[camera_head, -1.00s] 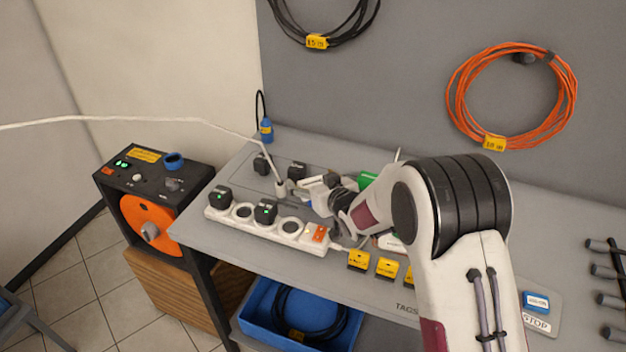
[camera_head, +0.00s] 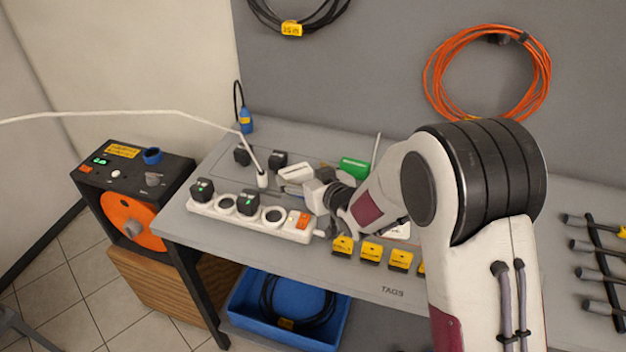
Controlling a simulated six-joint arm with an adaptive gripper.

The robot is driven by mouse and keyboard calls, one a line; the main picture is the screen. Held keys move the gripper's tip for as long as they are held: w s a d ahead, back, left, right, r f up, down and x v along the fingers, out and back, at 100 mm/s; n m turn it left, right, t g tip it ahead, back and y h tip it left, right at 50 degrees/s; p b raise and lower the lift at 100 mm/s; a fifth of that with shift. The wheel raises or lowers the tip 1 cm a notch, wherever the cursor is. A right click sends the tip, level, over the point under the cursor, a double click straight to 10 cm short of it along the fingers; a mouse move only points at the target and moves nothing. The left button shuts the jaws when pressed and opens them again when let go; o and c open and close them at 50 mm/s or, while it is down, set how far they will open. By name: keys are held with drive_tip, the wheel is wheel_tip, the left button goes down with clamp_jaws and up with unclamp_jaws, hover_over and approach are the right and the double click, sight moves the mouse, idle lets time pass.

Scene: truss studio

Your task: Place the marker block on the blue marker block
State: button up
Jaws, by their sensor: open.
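My gripper (camera_head: 292,183) is over the grey workbench, just behind the white power strip, with its jaws open. It is small and partly hidden by its own links, and I see nothing held in it. A green block (camera_head: 355,169) lies on the bench behind my forearm, partly covered. I cannot tell whether it is the marker block. No blue marker block can be made out; my arm covers the right part of the bench.
The power strip (camera_head: 233,209) holds black plugs with green lights. A white cable (camera_head: 215,123) runs down to the bench beside my gripper. Yellow tags (camera_head: 371,250) line the front edge. A blue bin (camera_head: 245,299) sits below. A black reel box (camera_head: 117,172) stands left.

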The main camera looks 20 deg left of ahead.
drive_tip(key=shift+v, duration=2.65)
drive_tip(key=shift+r, duration=0.1)
drive_tip(key=s+d+r+m+h, duration=0.2)
drive_tip(key=d+r, duration=0.2)
drive_tip(key=d, duration=0.4)
drive_tip(key=s+d+r+m+h, duration=0.1)
drive_tip(key=s+d+r+h, duration=0.2)
drive_tip(key=d, duration=0.5)
drive_tip(key=s+d+r+m+h, duration=0.15)
drive_tip(key=d+r, duration=0.25)
drive_tip(key=d, duration=0.4)
drive_tip(key=s+d+m+g+h, duration=0.1)
drive_tip(key=s+d, duration=0.3)
drive_tip(key=s, duration=0.4)
drive_tip(key=s+d+r+m+g+h, duration=0.1)
drive_tip(key=s+d+m, duration=0.1)
drive_tip(key=s+d, duration=0.3)
drive_tip(key=s+d+m+g+h, duration=0.1)
drive_tip(key=s+d, duration=0.3)
drive_tip(key=s, duration=0.9)
drive_tip(key=shift+d+r+g, duration=0.15)
drive_tip(key=shift+d+g, duration=0.25)
drive_tip(key=shift+g, duration=0.1)
